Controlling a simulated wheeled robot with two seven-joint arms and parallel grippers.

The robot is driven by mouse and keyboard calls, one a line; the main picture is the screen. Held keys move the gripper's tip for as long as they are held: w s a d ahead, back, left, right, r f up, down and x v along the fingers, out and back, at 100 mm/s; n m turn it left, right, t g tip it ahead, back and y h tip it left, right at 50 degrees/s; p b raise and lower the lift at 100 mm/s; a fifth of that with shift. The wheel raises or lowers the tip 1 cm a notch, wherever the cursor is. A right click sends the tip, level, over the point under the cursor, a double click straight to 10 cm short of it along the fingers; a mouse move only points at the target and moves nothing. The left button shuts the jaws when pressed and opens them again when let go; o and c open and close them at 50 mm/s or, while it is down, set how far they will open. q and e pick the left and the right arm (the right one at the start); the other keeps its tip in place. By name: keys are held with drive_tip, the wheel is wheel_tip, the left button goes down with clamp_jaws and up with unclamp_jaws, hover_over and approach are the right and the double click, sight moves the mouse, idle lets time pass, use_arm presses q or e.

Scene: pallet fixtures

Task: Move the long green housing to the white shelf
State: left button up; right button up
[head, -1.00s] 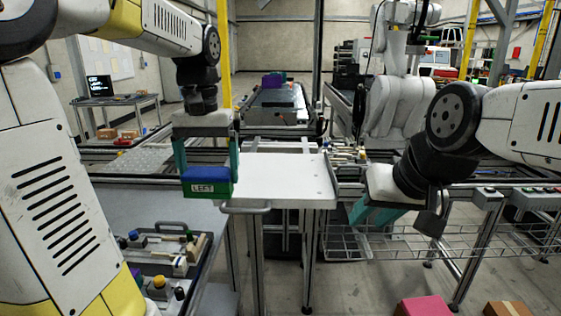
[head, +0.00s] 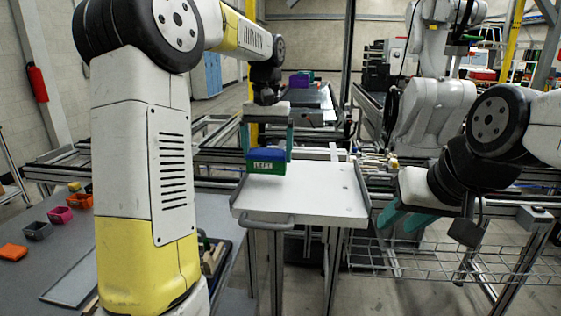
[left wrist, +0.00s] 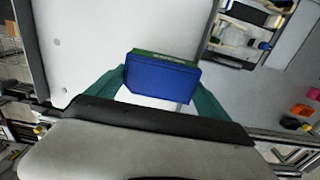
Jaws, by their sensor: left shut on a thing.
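The long green housing (head: 264,167) has a blue top and a "LEFT" label on its front face. My left gripper (head: 267,150) is shut on it, with one teal finger at each end. In the head view it appears over the back left part of the white shelf (head: 325,198); I cannot tell whether it touches. In the left wrist view, the blue top (left wrist: 160,78) lies between the fingers, with a thin green edge behind it and the white surface beyond (left wrist: 85,45). My right gripper (head: 406,218) is empty and open, right of the shelf.
A grey handle (head: 265,222) runs along the shelf's front edge. A wire rack (head: 440,258) is at lower right. A grey table at left holds a pink bin (head: 60,215), an orange bin (head: 12,251) and a tray of parts. The shelf top is otherwise clear.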

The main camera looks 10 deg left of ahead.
use_arm(q)
drive_tip(key=shift+w+d+f, duration=0.1)
drive_tip(key=shift+w+d, duration=0.1)
drive_tip(key=shift+w, duration=0.45)
drive_tip(key=shift+w+d, duration=0.2)
drive_tip(key=shift+w, duration=0.4)
drive_tip(key=shift+s+f, duration=0.1)
drive_tip(key=shift+f, duration=1.6)
drive_tip(key=shift+f, duration=0.1)
drive_tip(key=o, duration=1.2)
